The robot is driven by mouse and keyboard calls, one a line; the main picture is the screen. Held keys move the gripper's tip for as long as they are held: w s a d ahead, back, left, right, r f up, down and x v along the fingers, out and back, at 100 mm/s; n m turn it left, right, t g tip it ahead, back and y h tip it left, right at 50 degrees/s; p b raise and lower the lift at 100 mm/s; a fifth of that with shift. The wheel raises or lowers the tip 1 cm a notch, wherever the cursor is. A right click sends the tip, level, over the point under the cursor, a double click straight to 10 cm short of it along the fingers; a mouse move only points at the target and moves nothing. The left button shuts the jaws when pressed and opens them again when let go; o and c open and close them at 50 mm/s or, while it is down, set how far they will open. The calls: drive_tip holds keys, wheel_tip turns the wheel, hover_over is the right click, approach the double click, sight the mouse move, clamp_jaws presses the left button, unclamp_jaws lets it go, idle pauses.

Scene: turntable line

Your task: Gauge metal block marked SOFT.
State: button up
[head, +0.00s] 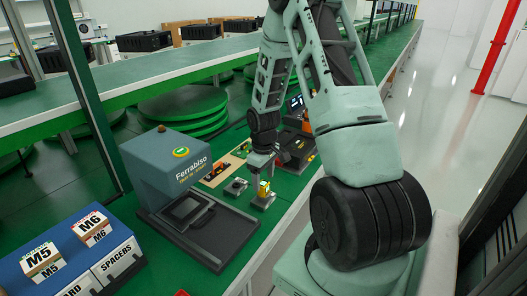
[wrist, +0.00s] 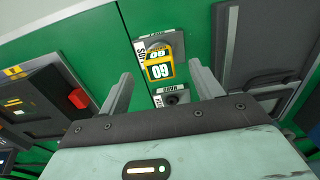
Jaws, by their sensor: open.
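A small grey metal block (head: 262,201) with a yellow piece (head: 264,187) on it sits on the green bench. A second grey block (head: 236,187) sits just to its left. In the wrist view, a block (wrist: 172,97) with a dark round centre lies below the yellow piece (wrist: 160,71), which carries upside-down numerals. Another grey block (wrist: 158,44) is behind that piece.
A blue-grey Ferrabiso machine (head: 168,163) with a dark tray stands left of the blocks. Bins marked M5, M6 and SPACERS (head: 75,255) stand at the front left. A dark unit with a red button (wrist: 78,98) lies left in the wrist view.

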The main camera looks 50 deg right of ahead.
sight(264, 183)
wheel_tip(264, 183, up, 12)
idle(0.3)
idle(0.8)
drive_tip(key=s+a+r+n, duration=0.1)
drive_tip(key=a+r+n, duration=0.1)
drive_tip(key=a, duration=1.1)
drive_tip(key=a+r+n, duration=0.2)
drive_tip(key=a+r, duration=0.1)
drive_tip(key=a, duration=1.1)
drive_tip(key=s+a+r+n, duration=0.1)
drive_tip(key=s+a+n, duration=0.1)
drive_tip(key=s+a, duration=1.1)
drive_tip(key=s, duration=0.3)
drive_tip(key=shift+a+r+n+y, duration=0.25)
drive_tip(key=shift+a+n+y, duration=0.05)
drive_tip(key=shift+a+n, duration=0.1)
